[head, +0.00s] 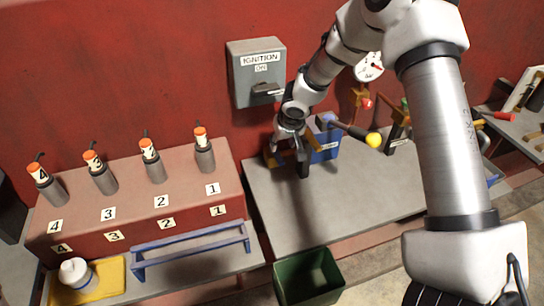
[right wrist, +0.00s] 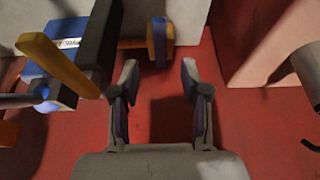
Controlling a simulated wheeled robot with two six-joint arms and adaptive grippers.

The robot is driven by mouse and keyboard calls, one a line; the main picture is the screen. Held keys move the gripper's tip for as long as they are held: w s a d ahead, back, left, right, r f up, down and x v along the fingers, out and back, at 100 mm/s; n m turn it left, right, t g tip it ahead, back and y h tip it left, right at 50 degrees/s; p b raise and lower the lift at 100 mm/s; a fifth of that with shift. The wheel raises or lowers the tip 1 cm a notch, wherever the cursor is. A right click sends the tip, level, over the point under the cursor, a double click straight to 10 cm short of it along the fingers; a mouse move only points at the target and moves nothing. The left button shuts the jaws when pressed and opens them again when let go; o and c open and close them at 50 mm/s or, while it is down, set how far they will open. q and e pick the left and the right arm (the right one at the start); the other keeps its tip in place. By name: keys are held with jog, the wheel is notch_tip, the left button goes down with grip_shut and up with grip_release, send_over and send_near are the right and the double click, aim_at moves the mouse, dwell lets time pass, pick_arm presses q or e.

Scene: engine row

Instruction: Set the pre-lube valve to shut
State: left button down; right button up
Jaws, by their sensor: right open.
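A blue unit (head: 322,150) with a white label stands on the grey bench against the red wall. A rod with a yellow ball end (head: 374,140) sticks out from it to the right. The label is too small to read, so I cannot tell whether this is the pre-lube valve. My right gripper (head: 292,160) is at the unit's left side, open. In the right wrist view its open fingers (right wrist: 160,78) have nothing between them. There a yellow bar (right wrist: 55,65) and the blue unit (right wrist: 47,85) lie to the left.
A grey ignition box (head: 257,72) hangs on the wall. A red block (head: 140,215) with several numbered, orange-topped cylinders stands left. A green bin (head: 308,278) is below the bench's front edge. A gauge (head: 369,66) and small valves are behind my right arm. Mid-bench is clear.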

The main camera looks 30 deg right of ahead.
aim_at(279, 157)
jog(key=p+x, duration=0.2)
jog(key=x, duration=0.5)
jog(key=shift+w+d+f, duration=0.1)
jog(key=shift+f, duration=0.35)
grip_shut()
